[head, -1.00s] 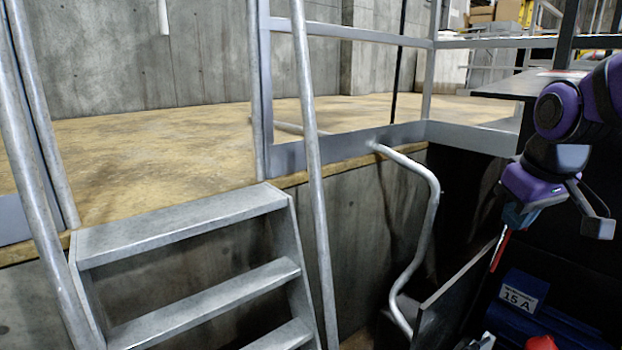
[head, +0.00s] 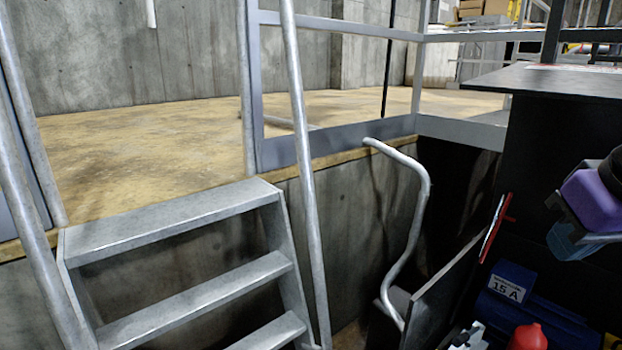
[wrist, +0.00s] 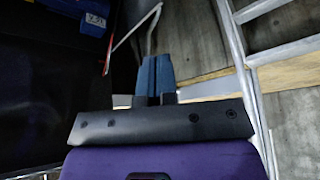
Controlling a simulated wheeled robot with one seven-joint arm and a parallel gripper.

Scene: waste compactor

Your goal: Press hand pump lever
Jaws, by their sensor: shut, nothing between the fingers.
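A bent, pale metal bar (head: 424,205), which looks like the hand pump lever, rises from low beside a dark panel and curves left at its top near the platform edge. In the wrist view the bent bar (wrist: 149,32) shows beyond the fingertips, partly hidden behind them. My gripper (head: 566,240) is at the right of the head view, to the right of the bar and apart from it there. In the wrist view my gripper (wrist: 156,60) has its blue fingers together, with nothing between them. Whether they touch the bar cannot be told from that view.
Metal stairs (head: 180,230) with handrails stand at the left. A railed platform (head: 180,135) lies behind. A thin red-edged piece (head: 495,228) stands left of my gripper. A blue box marked 15 A (head: 510,290) and a red object (head: 528,337) sit low at right.

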